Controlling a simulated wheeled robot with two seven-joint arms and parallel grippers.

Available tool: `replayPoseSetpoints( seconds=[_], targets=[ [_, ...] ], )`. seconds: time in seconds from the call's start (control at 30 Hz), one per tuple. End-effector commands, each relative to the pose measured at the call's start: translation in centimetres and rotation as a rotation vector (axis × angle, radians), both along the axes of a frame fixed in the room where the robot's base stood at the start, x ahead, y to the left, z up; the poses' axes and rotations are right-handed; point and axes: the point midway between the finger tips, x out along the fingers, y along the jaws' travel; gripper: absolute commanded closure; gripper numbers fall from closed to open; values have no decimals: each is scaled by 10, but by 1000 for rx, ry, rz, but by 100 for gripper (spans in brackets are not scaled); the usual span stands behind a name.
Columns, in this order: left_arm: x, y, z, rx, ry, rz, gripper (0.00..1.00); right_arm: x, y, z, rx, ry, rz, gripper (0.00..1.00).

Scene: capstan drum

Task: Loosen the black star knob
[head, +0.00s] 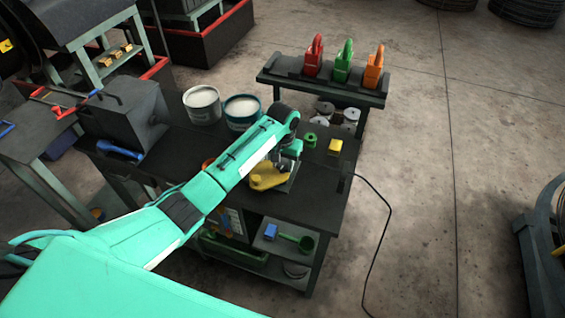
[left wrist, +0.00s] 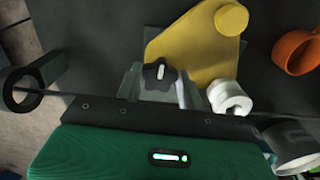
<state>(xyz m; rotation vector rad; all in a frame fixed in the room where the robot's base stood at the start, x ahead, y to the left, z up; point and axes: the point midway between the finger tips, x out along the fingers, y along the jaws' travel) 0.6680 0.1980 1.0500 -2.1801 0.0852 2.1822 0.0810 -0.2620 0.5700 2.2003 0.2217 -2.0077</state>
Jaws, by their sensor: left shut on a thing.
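The black star knob (left wrist: 158,76) shows in the left wrist view at the tip of the yellow plate (left wrist: 200,50), with a pale bar on its top. My left gripper (left wrist: 160,85) is shut on the knob, with one grey finger on each side of it. In the head view my left gripper (head: 284,161) points down at the yellow plate (head: 268,179) on the dark bench, and the knob is hidden there. My right gripper is in neither view.
A white ribbed cylinder (left wrist: 230,98) stands close beside the fingers, with an orange ring (left wrist: 297,52) farther right. On the bench (head: 330,193) are two tubs, a green spool (head: 310,140) and a yellow block (head: 335,146). A cable (head: 383,225) runs down to the floor.

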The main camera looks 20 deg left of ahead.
Motion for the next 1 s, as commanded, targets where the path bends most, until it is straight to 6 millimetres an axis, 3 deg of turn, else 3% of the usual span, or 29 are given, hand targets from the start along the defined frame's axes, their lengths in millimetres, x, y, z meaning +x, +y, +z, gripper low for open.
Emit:
replayPoseSetpoints(
  seconds=[0.67, 0.7, 0.77, 0.8, 1.0],
  targets=[
    [2, 0, 2, 0, -5, 62, 84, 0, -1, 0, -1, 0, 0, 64],
    [2, 0, 2, 0, -5, 62, 55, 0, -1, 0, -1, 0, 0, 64],
    [1, 0, 2, 0, -4, 62, 43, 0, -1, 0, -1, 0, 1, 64],
    [1, 0, 2, 0, -4, 61, 39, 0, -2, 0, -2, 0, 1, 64],
    [1, 0, 1, 0, -2, 60, 39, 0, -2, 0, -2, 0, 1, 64]
  ],
)
